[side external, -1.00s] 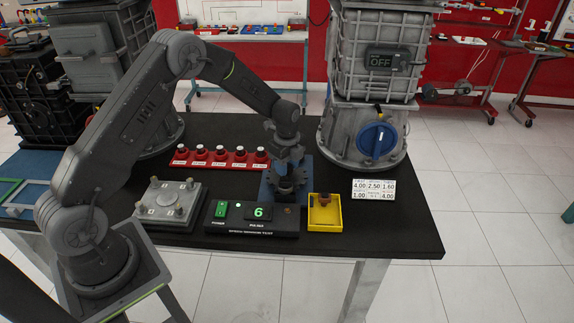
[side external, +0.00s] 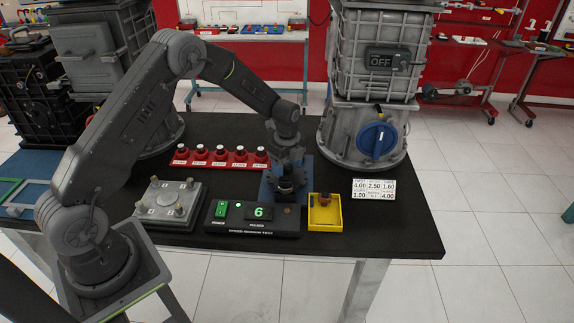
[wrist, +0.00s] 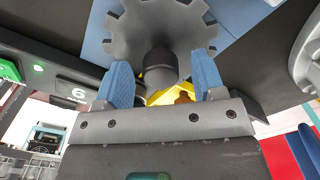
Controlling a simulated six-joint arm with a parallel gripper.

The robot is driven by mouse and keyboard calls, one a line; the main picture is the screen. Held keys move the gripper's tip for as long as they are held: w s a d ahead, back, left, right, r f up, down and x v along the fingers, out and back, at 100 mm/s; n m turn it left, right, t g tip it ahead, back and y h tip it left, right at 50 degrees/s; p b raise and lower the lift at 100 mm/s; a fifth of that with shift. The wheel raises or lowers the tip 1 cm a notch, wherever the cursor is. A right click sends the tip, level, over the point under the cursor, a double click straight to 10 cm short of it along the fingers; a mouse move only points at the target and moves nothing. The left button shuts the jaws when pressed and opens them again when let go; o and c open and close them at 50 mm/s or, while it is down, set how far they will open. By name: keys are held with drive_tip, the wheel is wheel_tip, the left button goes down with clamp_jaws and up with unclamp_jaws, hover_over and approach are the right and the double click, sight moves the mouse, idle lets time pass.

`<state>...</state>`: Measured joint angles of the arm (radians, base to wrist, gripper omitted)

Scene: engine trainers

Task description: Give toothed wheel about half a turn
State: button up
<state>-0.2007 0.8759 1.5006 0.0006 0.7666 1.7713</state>
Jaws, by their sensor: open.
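The grey toothed wheel (wrist: 160,30) fills the top of the wrist view, with a dark round hub (wrist: 160,72) at its middle. My gripper (wrist: 161,68) has its two blue fingers spread, one on each side of the hub, with gaps between them and it. In the side view my gripper (side external: 288,176) points down over the blue base plate (side external: 268,190) and hides most of the wheel. The speed sensor test box (side external: 250,222) in front shows a green 6 on its display (side external: 259,213).
A yellow tray (side external: 325,224) holding a small brown part stands close to the right. A grey plate with posts (side external: 170,204) stands left. A white number card (side external: 374,189) lies right.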

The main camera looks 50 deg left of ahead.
sight(287, 165)
wheel_tip(287, 165, up, 14)
idle(0.6)
drive_tip(key=s+d+r+n+t, duration=0.1)
drive_tip(key=s+d+r+n, duration=0.25)
drive_tip(key=s+r, duration=0.35)
drive_tip(key=s+d+r+n+t, duration=0.2)
drive_tip(key=s+d+r+n, duration=0.1)
drive_tip(key=s+r+n, duration=0.3)
drive_tip(key=s+d+n+t, duration=0.2)
drive_tip(key=s+n, duration=0.6)
drive_tip(key=s, duration=0.9)
drive_tip(key=shift+d+t, duration=0.3)
drive_tip(key=shift+d, duration=0.55)
